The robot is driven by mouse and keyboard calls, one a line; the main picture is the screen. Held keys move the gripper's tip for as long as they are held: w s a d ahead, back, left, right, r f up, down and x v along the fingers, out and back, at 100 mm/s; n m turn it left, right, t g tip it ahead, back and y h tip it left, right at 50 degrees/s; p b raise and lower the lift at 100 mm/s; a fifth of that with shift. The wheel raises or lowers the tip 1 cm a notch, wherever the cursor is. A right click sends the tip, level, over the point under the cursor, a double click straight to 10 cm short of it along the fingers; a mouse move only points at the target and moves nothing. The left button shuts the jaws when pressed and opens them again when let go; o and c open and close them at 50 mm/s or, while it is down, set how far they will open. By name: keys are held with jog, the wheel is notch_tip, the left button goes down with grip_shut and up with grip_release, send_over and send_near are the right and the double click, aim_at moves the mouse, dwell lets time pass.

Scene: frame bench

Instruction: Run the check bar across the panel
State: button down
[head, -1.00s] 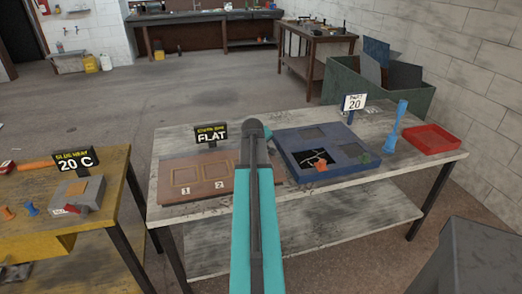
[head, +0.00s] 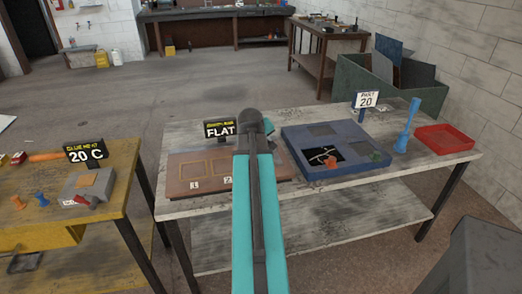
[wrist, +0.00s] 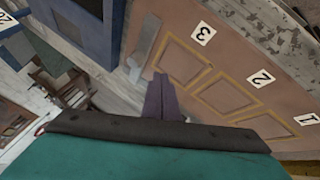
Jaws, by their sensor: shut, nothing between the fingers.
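The brown panel (head: 205,185) lies on the grey bench, with a row of framed recesses. Labels 1 and 2 show in the head view; my arm hides its right part. In the wrist view the panel (wrist: 185,35) shows labels 1, 2 and 3. The head view hides my gripper behind the arm.
A blue compartment tray (head: 300,165) stands right of the panel. Beyond it are a blue upright tool (head: 407,128) and a red tray (head: 446,138). A "FLAT" sign (head: 220,129) stands behind the panel. A yellow bench (head: 118,200) is at left, with a floor gap between.

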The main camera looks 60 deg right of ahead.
jog(key=shift+v, duration=1.9)
